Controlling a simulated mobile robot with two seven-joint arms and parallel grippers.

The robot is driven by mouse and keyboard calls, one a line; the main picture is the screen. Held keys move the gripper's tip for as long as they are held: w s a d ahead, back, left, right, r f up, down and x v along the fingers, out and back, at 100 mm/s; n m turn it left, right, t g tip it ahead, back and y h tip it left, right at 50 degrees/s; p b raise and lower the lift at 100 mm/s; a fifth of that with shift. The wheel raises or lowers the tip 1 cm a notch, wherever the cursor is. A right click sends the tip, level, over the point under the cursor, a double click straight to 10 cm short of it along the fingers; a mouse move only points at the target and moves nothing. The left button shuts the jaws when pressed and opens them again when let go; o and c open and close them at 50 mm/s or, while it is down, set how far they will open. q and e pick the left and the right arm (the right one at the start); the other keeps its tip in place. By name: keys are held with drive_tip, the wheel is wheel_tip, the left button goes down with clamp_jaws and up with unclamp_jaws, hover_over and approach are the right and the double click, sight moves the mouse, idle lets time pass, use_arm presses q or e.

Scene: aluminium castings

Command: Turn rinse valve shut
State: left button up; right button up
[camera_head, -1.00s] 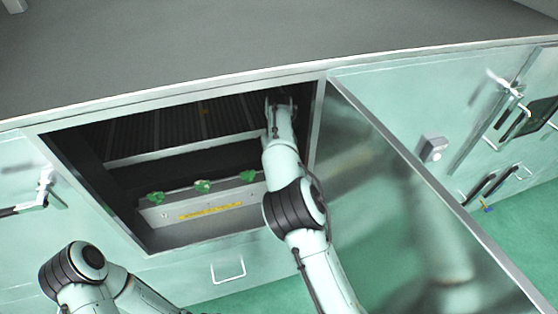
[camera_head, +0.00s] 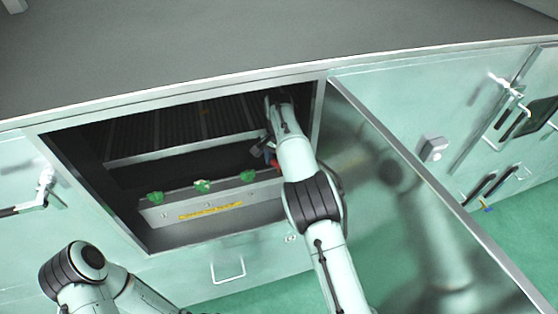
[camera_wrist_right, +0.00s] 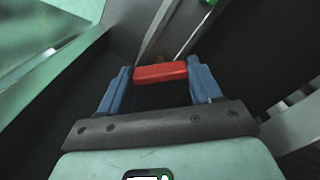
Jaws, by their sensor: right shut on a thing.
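The rinse valve's handle appears to be the red bar (camera_wrist_right: 160,72) in the right wrist view. It lies crosswise between the two blue fingers of my right gripper (camera_wrist_right: 159,75), which is shut on it. In the head view a bit of red (camera_head: 276,164) shows beside my right wrist, at the right end of the row of green valve handles (camera_head: 202,186). My right gripper (camera_head: 268,152) is inside the open cabinet there, partly hidden by its own arm. The valve's body is hidden. My left arm is at the lower left, its gripper out of view.
The green handles sit on a grey box with a yellow label (camera_head: 211,211) inside the cabinet. The open door (camera_head: 400,190) stands close to the right of my right arm. The cabinet's metal frame (camera_head: 90,114) borders the opening.

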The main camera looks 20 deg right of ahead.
drive_tip(key=m, duration=0.4)
drive_tip(key=shift+m, duration=2.2)
drive_tip(key=o, duration=1.1)
drive_tip(key=shift+c, duration=0.2)
wheel_tip(320, 180, up, 8)
drive_tip(key=shift+f, duration=0.2)
